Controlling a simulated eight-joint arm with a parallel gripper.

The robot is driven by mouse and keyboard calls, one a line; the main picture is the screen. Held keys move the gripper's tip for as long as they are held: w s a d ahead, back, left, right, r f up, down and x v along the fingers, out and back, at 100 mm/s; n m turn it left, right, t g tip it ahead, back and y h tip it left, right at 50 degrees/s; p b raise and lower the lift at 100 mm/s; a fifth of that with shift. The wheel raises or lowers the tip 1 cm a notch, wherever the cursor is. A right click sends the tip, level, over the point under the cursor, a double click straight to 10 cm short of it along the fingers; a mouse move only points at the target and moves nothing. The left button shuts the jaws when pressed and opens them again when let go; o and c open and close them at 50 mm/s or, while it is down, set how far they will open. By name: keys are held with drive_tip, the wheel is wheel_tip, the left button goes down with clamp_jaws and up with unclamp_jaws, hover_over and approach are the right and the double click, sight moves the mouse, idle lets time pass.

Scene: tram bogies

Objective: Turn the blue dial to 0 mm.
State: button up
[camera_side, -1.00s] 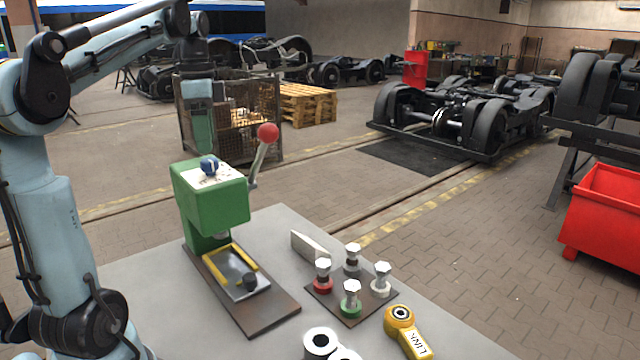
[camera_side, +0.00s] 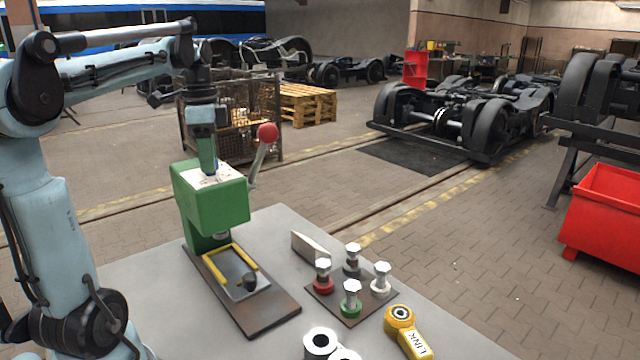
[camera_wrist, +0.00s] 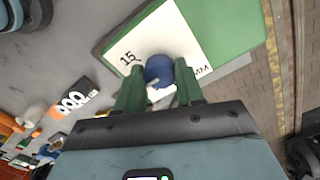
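The blue dial (camera_wrist: 159,70) sits on a white scale plate (camera_wrist: 130,42) on top of the green press (camera_side: 212,205). A "15" shows on the plate beside the dial; other marks are partly covered. A small pale mark shows near the dial's lower edge. My gripper (camera_wrist: 157,68) points down over the press top, its two green fingers apart, one on either side of the dial. I cannot tell whether they touch it. In the side view my gripper (camera_side: 208,170) hides the dial.
A lever with a red knob (camera_side: 267,132) rises at the press's right. Its base holds a yellow-edged tray (camera_side: 238,268). A dark plate with several coloured bolt-like pieces (camera_side: 340,312), a yellow link (camera_side: 408,330) and a metal ring (camera_side: 320,343) lie on the grey table.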

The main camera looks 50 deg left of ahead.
drive_tip(key=c, duration=0.3)
drive_tip(key=shift+c, duration=0.2)
drive_tip(key=n, duration=0.4)
drive_tip(key=shift+n, duration=0.3)
drive_tip(key=n, duration=0.3)
drive_tip(key=shift+n, duration=0.3)
drive_tip(key=n, duration=0.5)
drive_tip(key=shift+n, duration=2.4)
